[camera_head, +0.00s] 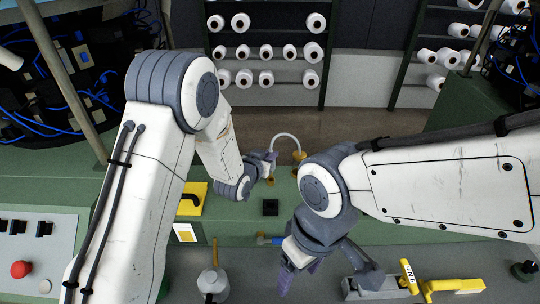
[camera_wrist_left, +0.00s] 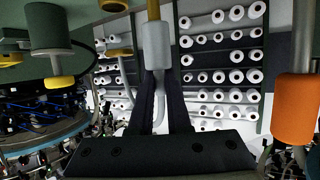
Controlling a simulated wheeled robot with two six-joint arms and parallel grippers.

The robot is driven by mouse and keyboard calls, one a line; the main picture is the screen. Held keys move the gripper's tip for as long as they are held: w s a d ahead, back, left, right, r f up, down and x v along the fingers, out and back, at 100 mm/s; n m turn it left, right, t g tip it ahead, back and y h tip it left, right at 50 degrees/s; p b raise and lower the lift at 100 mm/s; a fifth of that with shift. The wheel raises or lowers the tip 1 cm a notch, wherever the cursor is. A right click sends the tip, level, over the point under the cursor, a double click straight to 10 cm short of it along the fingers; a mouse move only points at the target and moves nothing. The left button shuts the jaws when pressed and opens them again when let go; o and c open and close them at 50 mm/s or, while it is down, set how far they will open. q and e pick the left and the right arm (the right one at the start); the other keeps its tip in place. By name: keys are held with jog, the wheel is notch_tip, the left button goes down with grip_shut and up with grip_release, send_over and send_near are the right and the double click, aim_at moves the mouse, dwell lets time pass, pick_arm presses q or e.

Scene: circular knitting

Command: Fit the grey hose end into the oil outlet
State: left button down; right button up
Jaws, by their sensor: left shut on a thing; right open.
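My left gripper (camera_head: 269,161) is shut on the grey hose end near the back of the green deck. The left wrist view shows the grey hose end (camera_wrist_left: 156,45) between the dark fingers, with the hose (camera_wrist_left: 161,112) running from it. A brass piece (camera_wrist_left: 153,9), which looks like the oil outlet, lines up with the hose end and appears to meet it; I cannot tell how deep it sits. In the head view the pale hose (camera_head: 285,136) arches to a yellow collar on the right (camera_head: 299,156). My right gripper (camera_head: 288,277) is open and empty over the front of the bench.
An oil can (camera_head: 212,284), a grey metal tool (camera_head: 369,284) and yellow items (camera_head: 456,285) lie along the front. Spool racks (camera_head: 265,53) stand behind.

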pick_arm(q)
jog(key=shift+f+b, duration=1.65)
jog(key=shift+b, duration=0.15)
jog(key=c, duration=0.8)
grip_release()
jog(key=b+v, duration=0.2)
jog(key=v, duration=0.8)
jog(key=shift+s+b, duration=0.2)
jog(key=shift+b, duration=0.15)
jog(key=shift+r, duration=0.15)
